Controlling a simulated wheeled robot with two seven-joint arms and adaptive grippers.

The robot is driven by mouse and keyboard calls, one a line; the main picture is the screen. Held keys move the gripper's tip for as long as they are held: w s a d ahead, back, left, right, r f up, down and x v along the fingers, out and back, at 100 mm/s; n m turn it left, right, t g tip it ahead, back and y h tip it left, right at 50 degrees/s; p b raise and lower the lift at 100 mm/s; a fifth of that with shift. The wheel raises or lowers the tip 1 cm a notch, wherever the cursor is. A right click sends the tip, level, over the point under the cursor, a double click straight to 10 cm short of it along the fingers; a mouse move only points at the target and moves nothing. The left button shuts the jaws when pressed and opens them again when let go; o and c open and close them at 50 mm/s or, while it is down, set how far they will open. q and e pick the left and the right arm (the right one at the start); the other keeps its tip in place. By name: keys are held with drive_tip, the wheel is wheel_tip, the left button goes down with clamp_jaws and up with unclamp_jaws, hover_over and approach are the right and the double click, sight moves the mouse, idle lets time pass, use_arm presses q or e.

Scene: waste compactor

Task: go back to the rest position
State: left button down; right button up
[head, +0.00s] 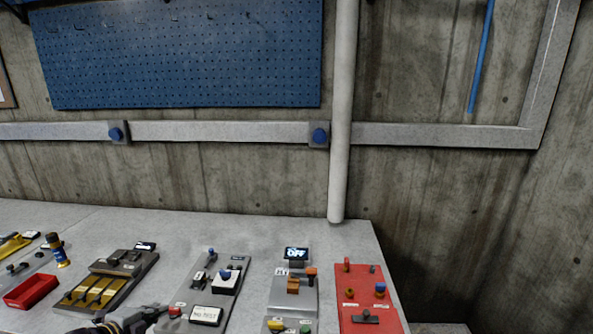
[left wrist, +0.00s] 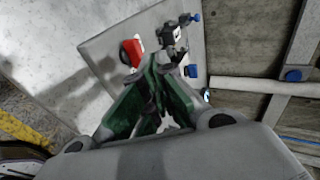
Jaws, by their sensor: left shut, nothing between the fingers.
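My left gripper (head: 130,320) shows in part at the bottom edge of the head view, low over the front of the bench, left of a grey control panel (head: 228,268). In the left wrist view its two green fingers (left wrist: 152,78) are closed, with nothing held. Beyond them in that view is a light grey panel (left wrist: 108,48) with a red part (left wrist: 131,52) and a dark, blue-tipped control (left wrist: 174,38). I cannot tell whether the fingertips touch the panel. My right gripper is in neither view.
The grey bench (head: 190,226) carries several panels: one with brass levers (head: 92,292), one with an OFF display (head: 297,254), and a red one (head: 365,300). A red tray (head: 30,291) lies at left. A pipe (head: 342,110) stands behind the bench.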

use_arm(q)
drive_tip(key=s+d+f+n+g+y, duration=0.2)
drive_tip(key=s+d+f+n+g, duration=0.1)
drive_tip(key=s+d+f+n, duration=0.55)
drive_tip(key=s+d+n+g, duration=0.3)
drive_tip(key=s+d+n, duration=0.2)
drive_tip(key=s, duration=0.3)
drive_tip(key=s+d+n+g, duration=0.2)
drive_tip(key=s+d+n, duration=0.2)
drive_tip(key=s, duration=0.3)
wheel_tip(320, 180, down, 32)
drive_tip(key=s+g, duration=0.2)
drive_tip(key=s, duration=0.1)
drive_tip(key=s+a+f, duration=0.2)
drive_tip(key=s+f, duration=0.8)
drive_tip(key=s, duration=0.1)
drive_tip(key=s+a+f+g, duration=0.1)
drive_tip(key=s+a+f, duration=0.1)
drive_tip(key=s+f, duration=0.8)
drive_tip(key=shift+s+f+y, duration=0.15)
drive_tip(key=shift+s+y, duration=0.15)
drive_tip(key=shift+s, duration=0.4)
drive_tip(key=shift+s, duration=0.1)
